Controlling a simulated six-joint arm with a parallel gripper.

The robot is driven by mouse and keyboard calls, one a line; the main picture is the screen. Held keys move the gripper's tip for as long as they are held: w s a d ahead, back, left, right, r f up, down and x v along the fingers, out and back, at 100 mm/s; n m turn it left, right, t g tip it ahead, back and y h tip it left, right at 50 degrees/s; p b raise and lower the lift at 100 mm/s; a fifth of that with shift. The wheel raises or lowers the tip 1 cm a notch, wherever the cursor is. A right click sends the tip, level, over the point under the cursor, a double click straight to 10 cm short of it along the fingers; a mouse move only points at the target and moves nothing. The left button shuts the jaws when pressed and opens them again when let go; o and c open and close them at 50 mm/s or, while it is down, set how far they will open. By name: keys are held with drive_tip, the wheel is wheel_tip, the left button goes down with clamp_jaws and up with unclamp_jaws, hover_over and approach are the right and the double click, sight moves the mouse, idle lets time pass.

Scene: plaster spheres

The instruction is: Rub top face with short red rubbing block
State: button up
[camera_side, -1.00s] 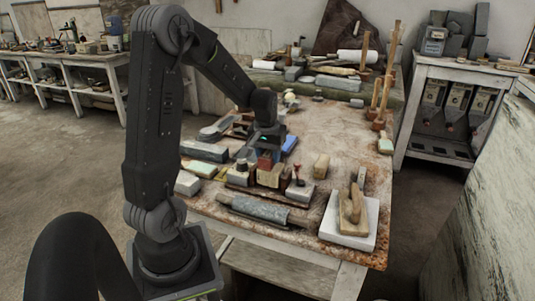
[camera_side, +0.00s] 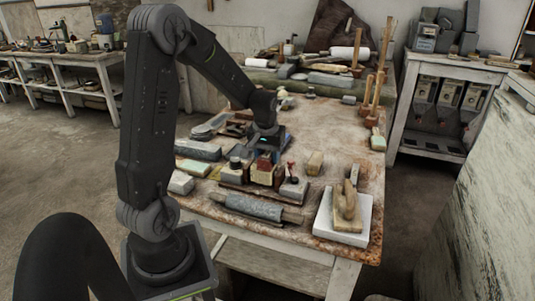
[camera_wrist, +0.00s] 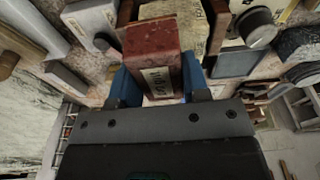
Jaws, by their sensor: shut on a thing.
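My gripper (camera_wrist: 158,88) is shut on a short red rubbing block (camera_wrist: 154,52); its blue fingers are on either side of it. The block has a pale paper label on its near face. In the side view, my gripper (camera_side: 265,146) is low over the workbench with the red block (camera_side: 264,161) under it. A cream stone piece (camera_wrist: 176,12) with dark marks lies beyond and partly behind the red block, between reddish-brown wooden cheeks. In the side view the stone piece (camera_side: 262,176) is low in the row. Whether the block touches its top face cannot be told.
A small block with a red-handled tool (camera_side: 293,187) stands to the right, and a grey block with a dark round knob (camera_side: 235,170) to the left. A grey roller (camera_side: 255,208) lies in front. A wooden float on a white slab (camera_side: 345,212) is at the front right corner.

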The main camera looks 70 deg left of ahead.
drive_tip(key=shift+f, duration=0.4)
drive_tip(key=shift+s+d, duration=0.1)
drive_tip(key=shift+s+d, duration=0.65)
drive_tip(key=shift+d, duration=0.1)
drive_tip(key=shift+w+a, duration=1.5)
drive_tip(key=shift+a, duration=0.15)
drive_tip(key=shift+s+d+r, duration=0.1)
drive_tip(key=shift+s+d, duration=0.6)
drive_tip(key=shift+d, duration=0.05)
drive_tip(key=shift+s+d, duration=0.8)
drive_tip(key=shift+d, duration=0.1)
drive_tip(key=shift+w+a+f, duration=0.15)
drive_tip(key=shift+w+a, duration=0.6)
drive_tip(key=shift+a, duration=0.1)
drive_tip(key=shift+w+a+f, duration=0.1)
drive_tip(key=shift+w+a, duration=0.65)
drive_tip(key=shift+a, duration=0.05)
